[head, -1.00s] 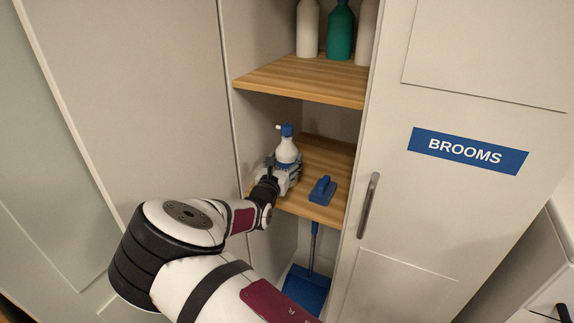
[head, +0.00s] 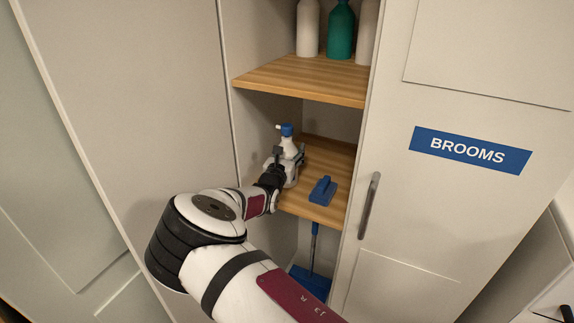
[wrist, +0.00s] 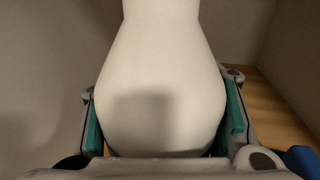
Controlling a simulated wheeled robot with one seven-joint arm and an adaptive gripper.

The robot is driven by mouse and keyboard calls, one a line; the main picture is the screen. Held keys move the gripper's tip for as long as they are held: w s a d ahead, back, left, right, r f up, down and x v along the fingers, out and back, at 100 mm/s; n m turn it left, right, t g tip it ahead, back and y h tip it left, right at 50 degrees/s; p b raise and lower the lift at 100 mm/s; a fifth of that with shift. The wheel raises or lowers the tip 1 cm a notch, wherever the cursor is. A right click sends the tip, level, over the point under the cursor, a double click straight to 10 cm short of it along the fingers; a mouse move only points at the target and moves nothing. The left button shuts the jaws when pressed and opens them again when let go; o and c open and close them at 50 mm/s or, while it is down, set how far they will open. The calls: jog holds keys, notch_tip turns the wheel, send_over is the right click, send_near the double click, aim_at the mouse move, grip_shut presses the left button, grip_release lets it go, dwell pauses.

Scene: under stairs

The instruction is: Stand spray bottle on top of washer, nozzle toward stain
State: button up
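The spray bottle (head: 290,146), white with a blue nozzle head, stands upright on the middle wooden shelf of the open cupboard. The nozzle points left in the head view. My gripper (head: 284,165) is at the bottle, its fingers on either side of the body. In the wrist view the white bottle body (wrist: 160,75) fills the space between the teal finger pads. The fingers are wide apart and very close to the bottle; firm contact is not visible. No stain is recognisable.
A blue brush (head: 323,190) lies right of the bottle on the shelf (head: 318,211). Several bottles (head: 340,28) stand on the upper shelf (head: 305,82). A blue dustpan (head: 311,281) is below. The BROOMS door (head: 466,150) bounds the right; a pale unit (head: 530,265) shows lower right.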

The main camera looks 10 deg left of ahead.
aim_at(290, 142)
grip_shut()
jog(key=shift+r, duration=0.15)
jog(key=shift+r, duration=0.5)
jog(key=shift+s+r, duration=0.25)
jog(key=shift+r, duration=0.35)
jog(key=shift+s+r, duration=0.2)
jog(key=shift+r, duration=0.4)
jog(key=s+d+r+p, duration=0.1)
jog(key=s+d, duration=0.1)
jog(key=s, duration=1.3)
jog(key=shift+d+r+p, duration=0.15)
jog(key=shift+d+p, duration=0.05)
jog(key=shift+p, duration=0.1)
